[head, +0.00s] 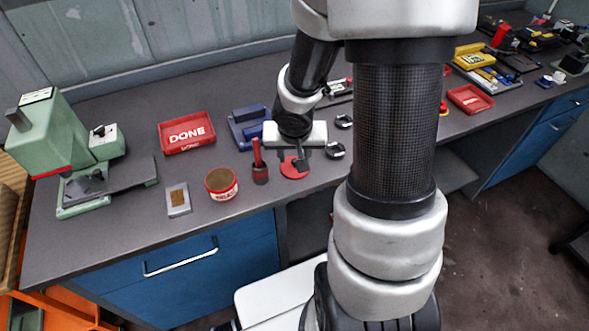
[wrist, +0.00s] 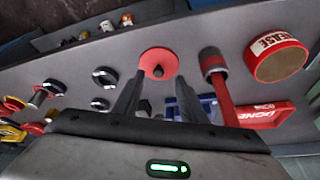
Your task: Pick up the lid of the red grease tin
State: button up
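The lid (head: 290,172), a flat red disc, lies on the grey bench top, partly covered by my gripper in the head view. In the wrist view the lid (wrist: 158,58) shows a dark knob at its centre. The red grease tin (head: 221,186) stands apart from it to the left, uncovered, with tan contents. The tin also shows at the right of the wrist view (wrist: 276,60). My gripper (head: 300,163) is over the lid, with its fingers (wrist: 156,82) spread and nothing held between them. Whether the fingertips touch the lid or knob, I cannot tell.
A red-handled tool with a dark cylinder (head: 259,172) stands between tin and lid. Black rings (head: 335,151) lie close right. A red DONE tray (head: 187,146), blue holder (head: 240,132), small grey plate (head: 178,205) and green press (head: 50,135) are nearby.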

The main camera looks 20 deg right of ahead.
jog(key=b+x, duration=0.1)
jog(key=x, duration=0.1)
jog(key=b+x, duration=0.1)
jog(key=x, duration=0.2)
jog(key=shift+w+d, duration=0.15)
jog(key=shift+d, duration=0.05)
jog(key=shift+r, duration=0.1)
grip_shut()
